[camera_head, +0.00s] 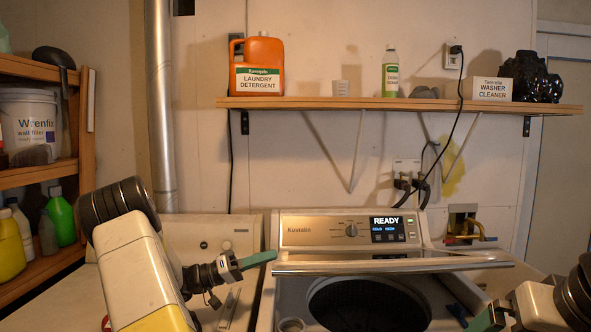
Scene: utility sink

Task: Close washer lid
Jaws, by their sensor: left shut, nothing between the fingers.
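The washer (300,232) stands in the middle with its display lit and reading READY. Its lid (395,266) shows as a long silver edge across the front of the console. The lid is raised, and the round dark drum opening (365,305) is visible below that edge; its exact angle is hard to tell. My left gripper (262,259) is shut and empty, its green fingertips beside the left end of the lid edge. Whether they touch it is unclear. My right gripper (484,319) is at the lower right, partly cut off, near the washer's right side.
A wall shelf (400,103) above holds an orange detergent jug (258,68), a green-labelled bottle (390,72) and a washer cleaner box (489,89). A second white appliance (205,240) stands left of the washer. A wooden rack (68,172) with containers is at far left.

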